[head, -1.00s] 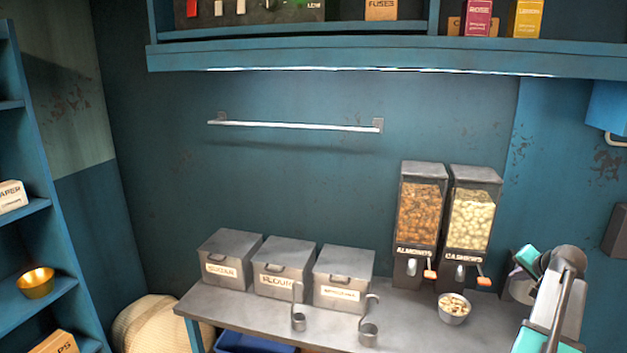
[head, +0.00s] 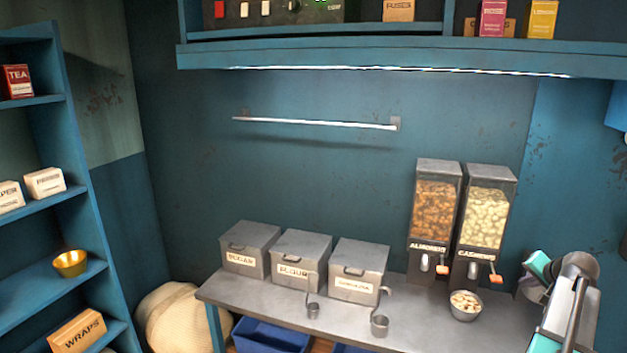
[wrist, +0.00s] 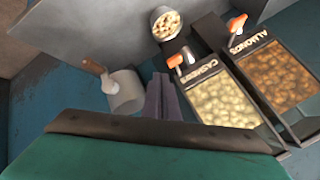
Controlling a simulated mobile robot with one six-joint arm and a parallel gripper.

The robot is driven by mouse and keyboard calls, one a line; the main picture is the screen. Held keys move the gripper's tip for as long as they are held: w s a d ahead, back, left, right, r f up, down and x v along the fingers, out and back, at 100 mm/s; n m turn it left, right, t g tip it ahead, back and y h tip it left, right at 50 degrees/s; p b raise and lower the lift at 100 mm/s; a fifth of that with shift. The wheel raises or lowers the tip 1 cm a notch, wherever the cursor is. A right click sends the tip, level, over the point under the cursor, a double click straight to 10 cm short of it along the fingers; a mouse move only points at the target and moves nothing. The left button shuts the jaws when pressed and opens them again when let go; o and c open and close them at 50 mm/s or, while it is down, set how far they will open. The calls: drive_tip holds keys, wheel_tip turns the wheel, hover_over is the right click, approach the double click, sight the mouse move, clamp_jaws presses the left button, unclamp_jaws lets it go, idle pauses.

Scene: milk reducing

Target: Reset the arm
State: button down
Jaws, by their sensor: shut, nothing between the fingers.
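My arm shows at the right edge of the head view, raised in front of the counter's right end; its fingertips cannot be made out there. In the wrist view my gripper (wrist: 166,97) is shut and empty, its fingers pointing toward the counter. Beyond it are the cashew dispenser (wrist: 219,103) and the almond dispenser (wrist: 272,77). They also stand upright on the counter in the head view, almonds (head: 434,212) left of cashews (head: 485,214). A metal bowl of nuts (head: 465,306) sits in front of the cashew dispenser.
The counter (head: 265,296) holds sugar (head: 250,249), flour (head: 301,257) and a third bin (head: 358,271), with two metal scoops in front. A shelf rack (head: 105,235) stands left. An upper shelf (head: 400,57) and wall rail (head: 315,123) are behind. A white cup-like object (wrist: 124,91) shows in the wrist view.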

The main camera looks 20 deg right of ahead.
drive_tip(key=w+a+f+n+g+y, duration=0.1)
drive_tip(key=w+a+f+n+y, duration=0.1)
drive_tip(key=w+a+f, duration=0.65)
drive_tip(key=w+a+f+n+y, duration=0.1)
drive_tip(key=w+a+f+y, duration=0.1)
drive_tip(key=w+a+f, duration=0.65)
drive_tip(key=s+a+f+n+g+y, duration=0.1)
drive_tip(key=a+f, duration=0.5)
drive_tip(key=a, duration=0.3)
drive_tip(key=s+a+f+n+g+y+b, duration=0.1)
drive_tip(key=a+f, duration=0.5)
drive_tip(key=a, duration=0.3)
drive_tip(key=s+a+f+n+g, duration=0.1)
drive_tip(key=a+f, duration=0.4)
drive_tip(key=a, duration=0.4)
drive_tip(key=s+a+f+n+g+b, duration=0.1)
drive_tip(key=s+a+f+n+g, duration=0.15)
drive_tip(key=s+a+f, duration=0.65)
drive_tip(key=s+a+f+n+g, duration=0.25)
drive_tip(key=s+a+f, duration=0.45)
drive_tip(key=a, duration=0.5)
drive_tip(key=s+f+n+g+h, duration=0.1)
drive_tip(key=s+g, duration=0.1)
drive_tip(key=s, duration=0.8)
drive_tip(key=s+a+f+n+g+h, duration=0.1)
drive_tip(key=s+f+n+g, duration=0.1)
drive_tip(key=s, duration=0.8)
drive_tip(key=shift+n+g, duration=0.3)
drive_tip(key=shift+g, duration=0.1)
